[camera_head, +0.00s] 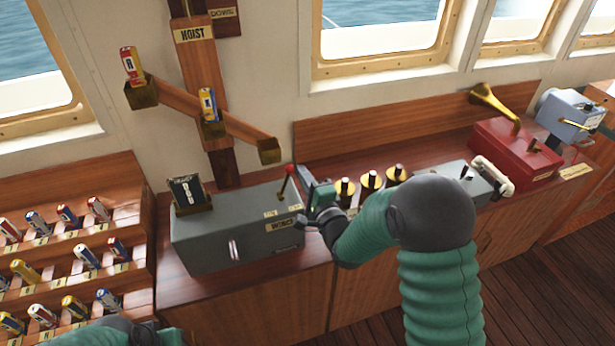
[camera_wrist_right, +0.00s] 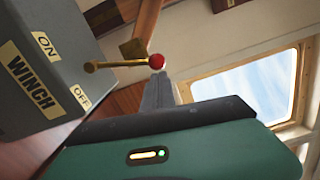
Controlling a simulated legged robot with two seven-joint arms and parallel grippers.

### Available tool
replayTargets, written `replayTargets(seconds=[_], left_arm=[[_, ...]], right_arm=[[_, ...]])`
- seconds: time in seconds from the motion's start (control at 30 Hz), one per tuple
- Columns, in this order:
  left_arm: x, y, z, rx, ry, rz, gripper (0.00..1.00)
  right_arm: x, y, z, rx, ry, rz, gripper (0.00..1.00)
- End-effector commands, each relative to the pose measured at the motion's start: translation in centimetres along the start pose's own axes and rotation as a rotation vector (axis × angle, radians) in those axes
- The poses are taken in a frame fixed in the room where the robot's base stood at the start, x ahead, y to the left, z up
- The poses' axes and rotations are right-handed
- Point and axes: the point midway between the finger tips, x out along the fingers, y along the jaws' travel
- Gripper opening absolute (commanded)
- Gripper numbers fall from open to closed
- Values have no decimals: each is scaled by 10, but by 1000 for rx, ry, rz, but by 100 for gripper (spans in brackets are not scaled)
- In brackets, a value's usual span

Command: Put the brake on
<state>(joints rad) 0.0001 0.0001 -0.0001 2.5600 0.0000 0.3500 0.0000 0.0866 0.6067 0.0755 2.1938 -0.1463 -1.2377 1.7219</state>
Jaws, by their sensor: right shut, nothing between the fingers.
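A grey winch box (camera_head: 235,235) stands on the wooden counter, marked WINCH, ON and OFF. Its lever with a red knob (camera_head: 289,169) rises at the box's right end. In the right wrist view the brass rod ends in the red knob (camera_wrist_right: 157,61), and the ON and OFF labels show on the box (camera_wrist_right: 45,80). My right gripper (camera_head: 306,188) is shut and empty beside the lever. In the wrist view its fingertips (camera_wrist_right: 158,82) are right by the knob; I cannot tell whether they touch. Part of my left arm shows at the bottom left; its gripper is not visible.
A hoist beam (camera_head: 180,102) with brass cups holding cans hangs on the wall behind. A rack (camera_head: 130,225) of several cans stands at left. Brass-collared knobs (camera_head: 371,181), a grey box, a red box (camera_head: 515,150) and a blue device (camera_head: 570,112) line the counter to the right.

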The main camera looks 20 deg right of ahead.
Motion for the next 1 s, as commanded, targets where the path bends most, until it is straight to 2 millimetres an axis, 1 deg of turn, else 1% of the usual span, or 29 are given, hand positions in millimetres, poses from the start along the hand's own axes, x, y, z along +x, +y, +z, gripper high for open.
replayTargets(seconds=[0.03, 0.37, 0.7, 0.8, 1.0], left_arm=[[2, 0, 0, 0, 0, 0, 36], [13, 0, 3, 0, 0, 0, 36], [29, 0, 7, 0, 0, 0, 36], [33, 0, 8, 0, 0, 0, 36], [38, 0, 9, 0, 0, 0, 36]], right_arm=[[0, -2, 6, -31, -5, 0, 0], [3, -8, 37, -325, -6, 22, 0], [5, -5, 66, -602, -4, 46, 0], [6, -4, 72, -659, -3, 52, 0], [6, -2, 80, -654, -2, 51, 0]])
